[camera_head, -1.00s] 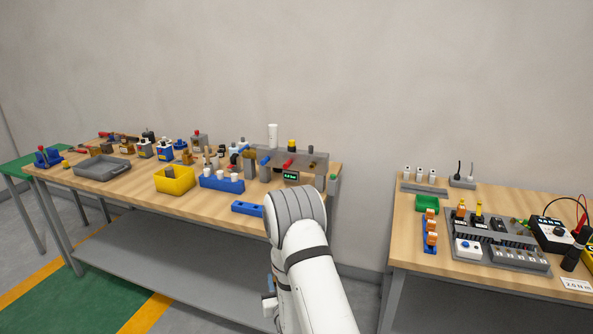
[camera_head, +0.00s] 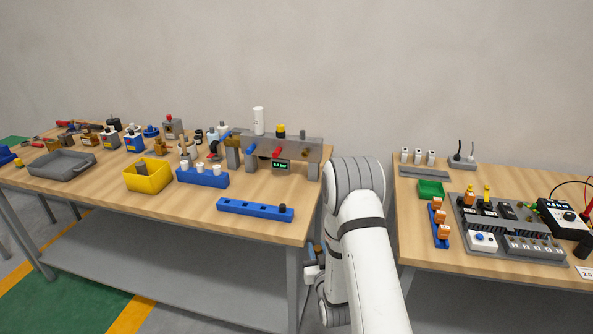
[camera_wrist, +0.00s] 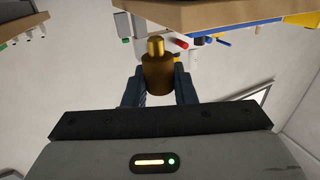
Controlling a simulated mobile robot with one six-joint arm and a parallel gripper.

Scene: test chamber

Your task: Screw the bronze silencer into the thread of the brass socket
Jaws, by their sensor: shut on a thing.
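The bronze silencer (camera_wrist: 158,76) is in the wrist view, a brown cylinder with a narrower gold end that points away from my palm. My gripper (camera_wrist: 159,88) is shut on its sides with two dark blue fingers. The gold end is free and touches nothing that I can see. In the head view my gripper (camera_head: 314,251) hangs low beside the right end of the left workbench, partly hidden by my arm. I cannot surely pick out the brass socket; a grey fixture (camera_head: 310,153) with coloured handles and a small green display stands at that bench's back right.
The left workbench (camera_head: 105,196) also holds a blue rail (camera_head: 254,211), a yellow bin (camera_head: 148,176), a grey tray (camera_head: 60,165) and several small parts. The right workbench (camera_head: 415,253) carries electrical devices. A gap separates the benches, and the left bench's front right is mostly clear.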

